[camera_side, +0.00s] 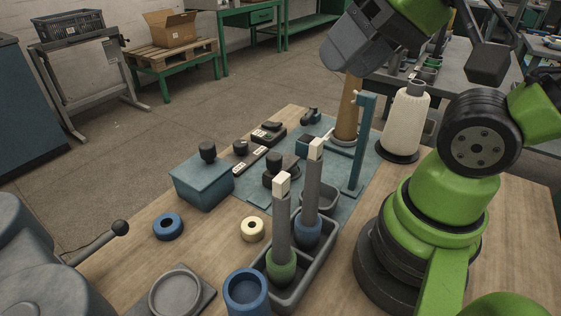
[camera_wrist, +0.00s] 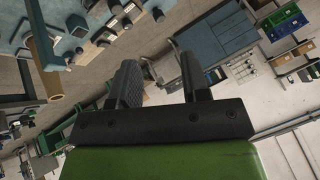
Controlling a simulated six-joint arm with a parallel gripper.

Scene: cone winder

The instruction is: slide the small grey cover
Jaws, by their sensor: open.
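My gripper (camera_wrist: 158,62) is open and empty in the wrist view, its two dark fingers apart with only distant floor and furniture beyond. I cannot single out a small grey cover with certainty. Any cover there is too small to tell.
A teal box (camera_side: 203,185) with a black knob stands left of the plate. A teal post (camera_side: 359,150), a white yarn cone (camera_side: 405,122) and a tan cone (camera_side: 347,112) rise behind. A grey tray (camera_side: 325,245) holds two upright grey rods. Blue (camera_side: 168,227) and cream rings (camera_side: 252,229) lie in front.

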